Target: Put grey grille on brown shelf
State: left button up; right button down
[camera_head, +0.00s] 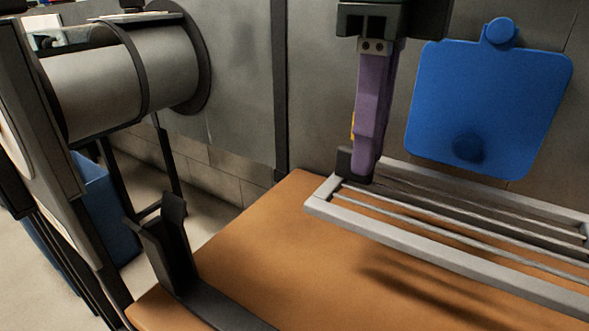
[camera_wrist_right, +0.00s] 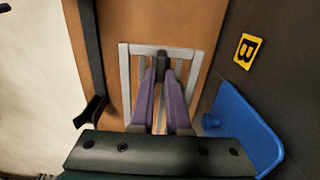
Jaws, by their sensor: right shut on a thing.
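The grey grille (camera_head: 420,249), a light frame with several thin bars, is over the brown shelf (camera_head: 260,250). It also shows in the wrist view (camera_wrist_right: 126,80), with the shelf (camera_wrist_right: 150,22) behind it. My right gripper (camera_head: 362,168) comes down from above with purple fingers. It is shut on the black grip piece (camera_wrist_right: 161,65) at the grille's end. The fingers hide part of that piece. A dark shadow lies on the shelf in front of the grille; I cannot tell whether the grille touches the shelf. My left gripper is not in view.
A blue panel (camera_head: 490,105) hangs on the grey wall behind the grille. A black upright bracket (camera_head: 168,245) stands at the shelf's left front. A grey duct drum (camera_head: 110,75) is at upper left. A yellow B label (camera_wrist_right: 245,51) is on the wall. The shelf's left part is bare.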

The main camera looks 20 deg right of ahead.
aim_at(362, 180)
notch_tip(362, 180, down, 8)
jog(key=shift+r+b, duration=0.15)
jog(key=shift+b, duration=0.6)
jog(key=shift+w, duration=0.1)
jog(key=c, duration=0.9)
grip_release()
jog(key=shift+r, duration=0.1)
notch_tip(362, 180, up, 11)
jog(key=p, duration=0.3)
jog(key=shift+r, duration=0.45)
